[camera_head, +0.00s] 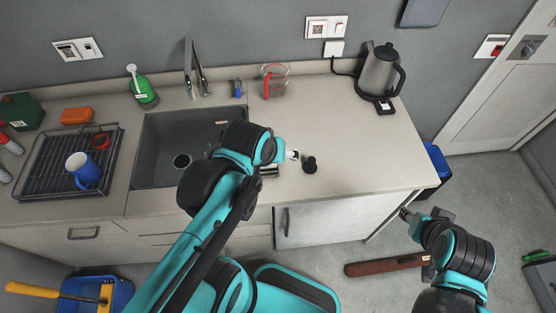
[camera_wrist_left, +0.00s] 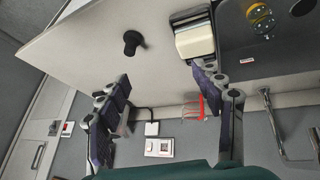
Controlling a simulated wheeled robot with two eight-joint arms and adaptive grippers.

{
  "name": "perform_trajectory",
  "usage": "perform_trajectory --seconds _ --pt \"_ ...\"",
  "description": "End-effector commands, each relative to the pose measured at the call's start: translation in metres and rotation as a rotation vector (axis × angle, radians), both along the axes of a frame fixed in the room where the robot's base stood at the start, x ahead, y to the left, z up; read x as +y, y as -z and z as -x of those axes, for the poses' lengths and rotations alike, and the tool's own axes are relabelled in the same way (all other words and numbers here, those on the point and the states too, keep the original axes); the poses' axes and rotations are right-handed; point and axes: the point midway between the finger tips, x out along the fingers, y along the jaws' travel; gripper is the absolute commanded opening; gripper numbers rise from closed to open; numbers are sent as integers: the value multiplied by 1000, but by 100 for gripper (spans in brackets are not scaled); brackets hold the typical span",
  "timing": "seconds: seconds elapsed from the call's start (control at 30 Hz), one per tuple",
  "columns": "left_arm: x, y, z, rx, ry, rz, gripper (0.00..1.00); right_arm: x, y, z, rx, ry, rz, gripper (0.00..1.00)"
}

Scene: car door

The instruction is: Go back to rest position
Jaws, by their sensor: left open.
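My left gripper (camera_head: 292,155) is over the counter just right of the sink in the head view, mostly hidden behind its own wrist. In the left wrist view its two fingers (camera_wrist_left: 160,75) are spread apart with nothing between them. A small black knob-shaped object (camera_head: 310,164) stands on the counter close to it and also shows in the left wrist view (camera_wrist_left: 132,42). My right gripper (camera_head: 425,214) is in front of the counter's right end, above the floor. Its fingers are too small and turned to tell whether they are open.
The grey counter (camera_head: 345,140) holds a sink (camera_head: 160,145), dish rack (camera_head: 50,180) with a blue mug (camera_head: 83,171), red measuring cup (camera_head: 274,80) and kettle (camera_head: 379,72). A white-and-black object (camera_wrist_left: 193,38) lies at the sink edge. A blue bin (camera_head: 437,162) stands right.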

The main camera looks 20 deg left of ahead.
Motion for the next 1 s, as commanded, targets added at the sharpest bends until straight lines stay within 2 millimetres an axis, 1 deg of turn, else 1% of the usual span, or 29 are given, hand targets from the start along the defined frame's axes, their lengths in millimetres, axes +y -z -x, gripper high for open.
perform_trajectory --seconds 0.03,0.1,0.2,0.47,0.57,0.67,0.8,0.87,0.93,1.0 --pt "-5 3 6 -32 97 -50 66 0 0 0 0 0 0 40" --pt "-9 5 10 -66 204 -112 66 0 0 0 0 0 0 40" --pt "-12 6 12 -93 290 -164 66 0 0 0 0 0 0 40" --pt "-12 6 12 -101 316 -181 66 0 0 0 0 0 0 40" --pt "-12 9 12 -100 315 -180 66 0 3 0 0 0 0 40" --pt "-12 24 12 -100 314 -181 66 0 17 0 0 0 0 40" --pt "-12 55 12 -99 314 -180 66 0 48 0 0 0 0 40" --pt "-12 65 12 -99 313 -180 66 0 58 0 0 0 0 40" --pt "-12 70 12 -99 313 -180 66 0 63 0 0 0 0 40" --pt "-12 67 12 -99 313 -180 66 0 61 0 0 0 0 40"
